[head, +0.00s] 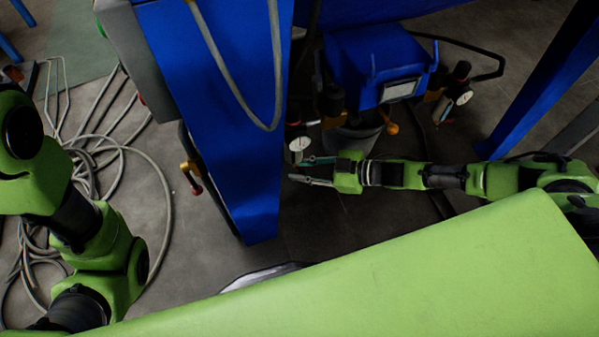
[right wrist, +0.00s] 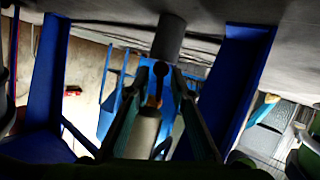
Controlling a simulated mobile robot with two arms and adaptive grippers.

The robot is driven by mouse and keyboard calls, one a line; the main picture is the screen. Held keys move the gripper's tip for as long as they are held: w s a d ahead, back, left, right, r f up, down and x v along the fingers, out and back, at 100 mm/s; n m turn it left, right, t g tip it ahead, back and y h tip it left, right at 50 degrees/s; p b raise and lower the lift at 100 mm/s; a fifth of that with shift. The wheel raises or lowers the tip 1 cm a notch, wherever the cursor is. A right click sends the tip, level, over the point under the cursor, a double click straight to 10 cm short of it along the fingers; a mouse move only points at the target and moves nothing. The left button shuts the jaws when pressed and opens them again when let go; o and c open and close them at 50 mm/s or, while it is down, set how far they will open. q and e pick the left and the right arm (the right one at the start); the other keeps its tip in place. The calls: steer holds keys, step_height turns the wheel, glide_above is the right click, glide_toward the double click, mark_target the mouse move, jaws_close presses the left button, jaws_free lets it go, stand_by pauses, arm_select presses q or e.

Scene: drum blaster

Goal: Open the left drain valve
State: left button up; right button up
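The blue blaster machine (head: 372,60) stands at the top centre of the head view. A left regulator with a round white gauge (head: 299,146) and a right one with a gauge (head: 464,97) flank it. An orange knob (head: 390,127) shows between them. I cannot tell which part is the left drain valve. My right gripper (head: 300,171) points left, just below the left gauge, its fingers apart. In the right wrist view the fingers (right wrist: 160,70) stand either side of a black round knob and a small orange part (right wrist: 153,101); contact is unclear. My left gripper is out of view.
A blue column (head: 225,110) with a hanging grey hose stands left of my right gripper. An orange-and-red handle (head: 191,176) is on its left side. Coiled grey hoses (head: 95,165) lie on the floor at left. A blue leg (head: 540,85) slants at right.

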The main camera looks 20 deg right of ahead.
steer(key=shift+w+a+f, duration=0.1)
steer(key=shift+w+a, duration=0.05)
steer(key=shift+a, duration=0.1)
jaws_close()
steer(key=shift+a+f+m+y+b, duration=0.15)
steer(key=shift+f+m+y+b, duration=0.4)
steer(key=shift+b, duration=0.35)
steer(key=shift+a+r+m+t+y+b, duration=0.2)
steer(key=shift+r+m+t+y+b, duration=0.15)
steer(key=shift+y+b, duration=0.45)
